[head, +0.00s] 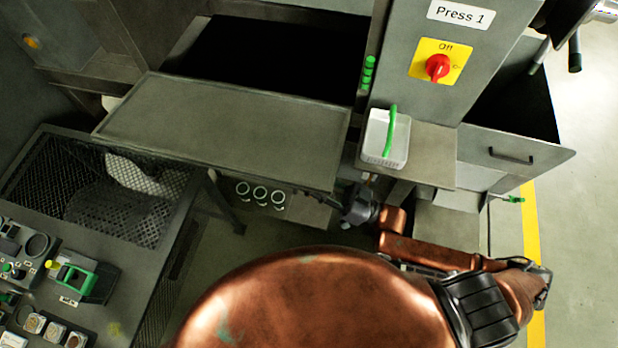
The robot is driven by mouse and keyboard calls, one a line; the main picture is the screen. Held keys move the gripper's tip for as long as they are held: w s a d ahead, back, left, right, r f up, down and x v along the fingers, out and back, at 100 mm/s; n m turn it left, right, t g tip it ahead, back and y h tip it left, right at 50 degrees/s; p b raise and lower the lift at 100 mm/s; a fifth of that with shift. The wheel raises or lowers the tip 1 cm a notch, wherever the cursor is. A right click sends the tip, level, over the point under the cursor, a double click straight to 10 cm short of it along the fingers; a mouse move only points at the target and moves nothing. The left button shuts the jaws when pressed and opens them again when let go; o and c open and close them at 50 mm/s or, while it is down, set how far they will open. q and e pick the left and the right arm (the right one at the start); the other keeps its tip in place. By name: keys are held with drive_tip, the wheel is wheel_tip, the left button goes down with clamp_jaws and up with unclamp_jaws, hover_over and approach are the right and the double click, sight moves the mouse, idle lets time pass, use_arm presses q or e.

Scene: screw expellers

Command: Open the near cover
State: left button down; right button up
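A wide, flat grey panel (225,128), which looks like the near cover, stands out in front of a dark opening (275,58) in the machine. Its near edge is low and its right corner is close to my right gripper (335,190). The gripper's dark body shows at that corner, at the end of my copper arm. Its fingertips are mostly hidden by the panel's edge, so I cannot tell whether they touch it or are open. A second grey panel with a handle (511,156) stands before another dark opening at the right. My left gripper is out of view.
A grey column carries a "Press 1" label (460,13) and a red switch (437,67). A white bin (385,138) with a green handle sits on a ledge beside the panel. A mesh-topped bench (110,195) with controls is at left. Open floor (585,190) lies right.

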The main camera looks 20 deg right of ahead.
sight(327, 187)
drive_tip(key=shift+d, duration=0.1)
drive_tip(key=b+v, duration=0.1)
drive_tip(key=v, duration=0.8)
drive_tip(key=shift+w+d, duration=0.15)
drive_tip(key=shift+w, duration=0.25)
idle(0.4)
idle(0.5)
